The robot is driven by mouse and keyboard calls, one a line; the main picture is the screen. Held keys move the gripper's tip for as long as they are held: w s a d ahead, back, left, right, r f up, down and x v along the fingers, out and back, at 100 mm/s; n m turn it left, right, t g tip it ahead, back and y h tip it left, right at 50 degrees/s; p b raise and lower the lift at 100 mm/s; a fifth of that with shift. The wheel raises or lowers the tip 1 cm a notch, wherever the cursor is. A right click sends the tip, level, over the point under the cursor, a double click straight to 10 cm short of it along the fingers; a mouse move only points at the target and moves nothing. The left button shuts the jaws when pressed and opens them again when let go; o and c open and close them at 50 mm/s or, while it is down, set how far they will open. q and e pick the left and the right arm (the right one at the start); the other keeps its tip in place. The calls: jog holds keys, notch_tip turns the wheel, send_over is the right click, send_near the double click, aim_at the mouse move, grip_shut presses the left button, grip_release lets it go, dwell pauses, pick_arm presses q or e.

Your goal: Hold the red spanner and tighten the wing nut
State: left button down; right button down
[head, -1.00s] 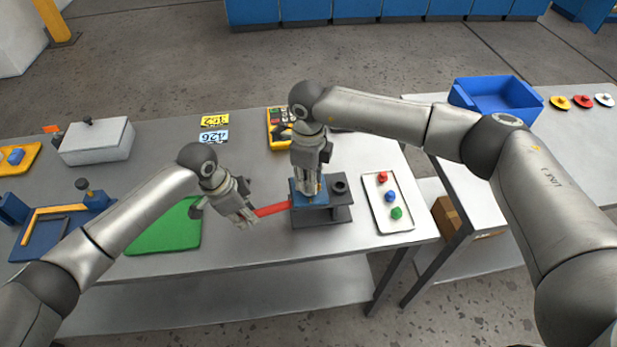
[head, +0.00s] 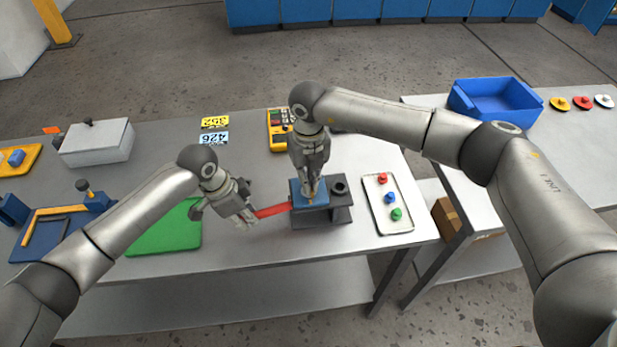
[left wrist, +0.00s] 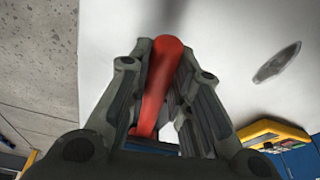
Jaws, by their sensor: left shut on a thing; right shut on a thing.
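The red spanner (head: 273,210) lies level just left of the blue-topped fixture (head: 309,203), its right end reaching the fixture's edge. My left gripper (head: 249,218) is shut on the spanner's left end. In the left wrist view the red spanner (left wrist: 161,80) runs between the two fingers (left wrist: 158,95). My right gripper (head: 312,192) points straight down onto the blue top of the fixture, shut on a small part there. The wing nut itself is hidden by the fingers.
A white tray (head: 373,217) with red, blue and green knobs lies right of the fixture. A yellow meter (head: 277,140) stands behind it. A green mat (head: 165,235) lies to the left. A blue bin (head: 495,112) stands on the right table.

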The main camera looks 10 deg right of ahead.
pick_arm(q)
jog(key=shift+r, duration=0.1)
pick_arm(e)
jog(key=shift+s+f+m, duration=0.15)
jog(key=shift+f+m, duration=0.1)
jog(key=shift+m, duration=0.75)
jog(key=c, duration=1.3)
grip_release()
jog(key=shift+r, duration=0.15)
jog(key=shift+r, duration=0.25)
notch_tip(320, 180, up, 11)
jog(key=shift+r, duration=0.2)
